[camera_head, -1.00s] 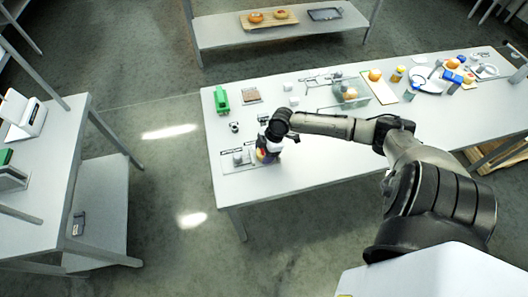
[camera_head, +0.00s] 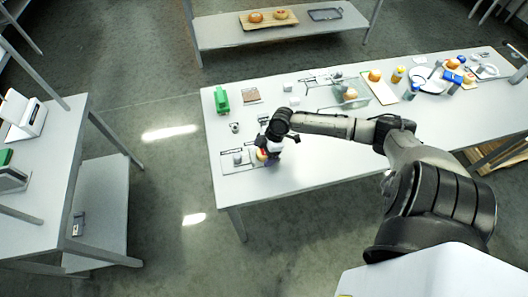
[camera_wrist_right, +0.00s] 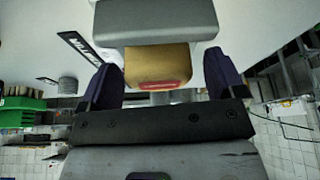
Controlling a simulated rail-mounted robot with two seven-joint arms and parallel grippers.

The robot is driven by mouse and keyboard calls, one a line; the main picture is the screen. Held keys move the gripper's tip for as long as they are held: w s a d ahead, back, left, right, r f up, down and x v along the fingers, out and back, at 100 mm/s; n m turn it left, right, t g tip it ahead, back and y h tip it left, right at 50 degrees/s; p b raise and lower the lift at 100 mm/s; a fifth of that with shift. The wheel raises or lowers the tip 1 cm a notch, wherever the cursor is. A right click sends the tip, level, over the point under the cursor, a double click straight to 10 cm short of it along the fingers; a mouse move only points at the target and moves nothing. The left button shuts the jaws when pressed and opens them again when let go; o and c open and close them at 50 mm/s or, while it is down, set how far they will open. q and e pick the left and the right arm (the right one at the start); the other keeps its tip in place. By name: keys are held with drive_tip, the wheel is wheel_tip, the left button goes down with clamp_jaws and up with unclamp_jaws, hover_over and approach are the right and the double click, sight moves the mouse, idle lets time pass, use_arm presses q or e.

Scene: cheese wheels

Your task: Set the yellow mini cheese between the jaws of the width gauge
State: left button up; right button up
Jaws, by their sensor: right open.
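The yellow mini cheese (camera_wrist_right: 157,62), with a red patch, lies between the two dark purple fingers of my right gripper (camera_wrist_right: 162,80) in the right wrist view. The fingers are open, with gaps on both sides of the cheese. A grey block (camera_wrist_right: 155,22), seemingly a jaw of the width gauge, stands close against its upper side; a smaller grey part shows below it, partly hidden by the gripper. In the head view my right gripper (camera_head: 272,151) is low over the table's near left corner, and the cheese (camera_head: 262,154) shows beside it. My left gripper is out of view.
On the table (camera_head: 310,160) stand a green object (camera_head: 221,100), a brown patterned piece (camera_head: 251,95) and a small grey round part (camera_head: 234,127). A clear-sided container (camera_head: 350,94) and plates with several items lie farther right. The table's front strip is clear.

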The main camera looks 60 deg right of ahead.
drive_tip(key=p+v, duration=0.2)
drive_tip(key=v, duration=0.9)
drive_tip(key=shift+m+g, duration=0.5)
drive_tip(key=shift+m, duration=0.1)
drive_tip(key=s+a+f, duration=0.2)
drive_tip(key=s+a, duration=0.1)
drive_tip(key=a, duration=0.1)
drive_tip(key=s+a+f, duration=0.3)
drive_tip(key=a, duration=0.1)
drive_tip(key=s+a+f, duration=0.3)
drive_tip(key=a, duration=0.2)
drive_tip(key=shift+a, duration=0.1)
drive_tip(key=s+a+r+m+t+h, duration=0.1)
drive_tip(key=s+a+r+m, duration=0.1)
drive_tip(key=a, duration=0.5)
drive_tip(key=s+a+r+m+h, duration=0.2)
drive_tip(key=s+a+m, duration=0.2)
drive_tip(key=a+m, duration=0.1)
drive_tip(key=shift+a+r+t, duration=0.4)
drive_tip(key=shift+a, duration=0.5)
